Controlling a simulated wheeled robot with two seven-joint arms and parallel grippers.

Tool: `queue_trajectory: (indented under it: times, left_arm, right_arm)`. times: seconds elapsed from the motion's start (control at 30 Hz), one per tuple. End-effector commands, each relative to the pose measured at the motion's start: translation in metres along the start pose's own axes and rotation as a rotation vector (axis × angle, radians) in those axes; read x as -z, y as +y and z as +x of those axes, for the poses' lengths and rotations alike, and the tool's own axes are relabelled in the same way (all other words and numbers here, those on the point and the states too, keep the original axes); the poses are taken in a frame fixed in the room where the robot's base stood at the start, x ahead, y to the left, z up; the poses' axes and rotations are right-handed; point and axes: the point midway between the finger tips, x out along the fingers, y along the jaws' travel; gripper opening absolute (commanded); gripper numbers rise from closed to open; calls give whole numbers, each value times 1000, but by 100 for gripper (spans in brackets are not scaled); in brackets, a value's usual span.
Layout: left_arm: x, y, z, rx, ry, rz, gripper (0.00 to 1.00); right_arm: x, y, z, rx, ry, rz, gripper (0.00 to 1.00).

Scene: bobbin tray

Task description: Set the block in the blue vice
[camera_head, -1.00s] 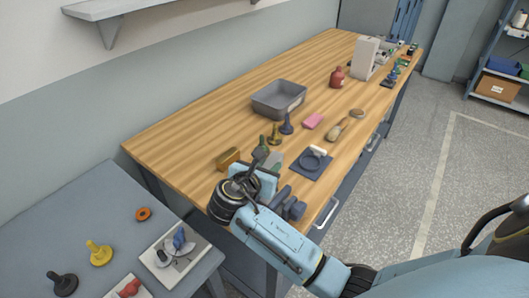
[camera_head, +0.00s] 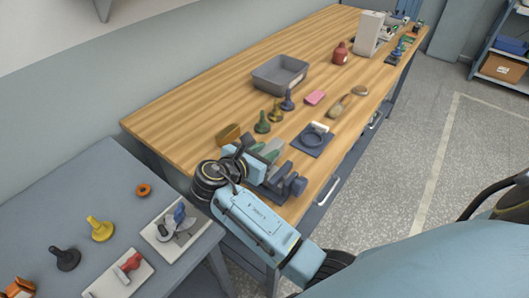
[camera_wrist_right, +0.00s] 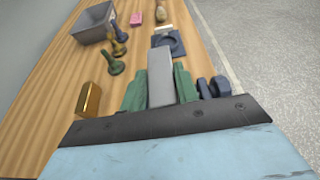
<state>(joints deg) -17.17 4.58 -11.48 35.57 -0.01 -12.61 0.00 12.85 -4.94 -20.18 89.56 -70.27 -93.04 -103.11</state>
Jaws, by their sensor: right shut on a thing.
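The grey block (camera_wrist_right: 161,76) stands between the green fingers of my right gripper (camera_wrist_right: 160,88) in the right wrist view. The gripper (camera_head: 262,152) is shut on it over the table's near end in the head view, where the block is partly hidden. The dark blue vice (camera_head: 294,184) sits at the table's front edge, right beside the gripper and partly covered by it. Part of it also shows right of the fingers in the wrist view (camera_wrist_right: 212,87). I cannot tell whether the block touches the vice. My left gripper is not in view.
A brass block (camera_head: 228,133) stands close to the gripper. Green (camera_head: 262,123), yellow and blue bobbin-like pieces stand behind, near a grey tray (camera_head: 279,74). A dark square plate with a ring (camera_head: 312,140) lies beyond the vice. A grey side table (camera_head: 50,205) holds several small parts.

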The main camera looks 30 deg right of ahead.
Motion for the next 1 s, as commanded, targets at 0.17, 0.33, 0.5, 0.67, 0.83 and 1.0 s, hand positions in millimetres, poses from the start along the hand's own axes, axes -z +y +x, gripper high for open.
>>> queue_trajectory:
  times: [0.17,0.33,0.5,0.67,0.83,1.0]
  left_arm:
    - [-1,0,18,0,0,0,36]
    - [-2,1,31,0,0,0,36]
    - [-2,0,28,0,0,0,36]
    - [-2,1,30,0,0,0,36]
    - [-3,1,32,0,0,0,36]
    - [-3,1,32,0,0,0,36]
  right_arm:
    - [11,0,4,-1,-3,3,0]
    - [20,0,7,-1,-2,2,0]
    - [29,0,11,-1,-3,0,0]
    - [41,0,16,0,-2,1,0]
    - [51,0,19,-1,-3,2,0]
    - [54,0,20,-1,-3,2,0]
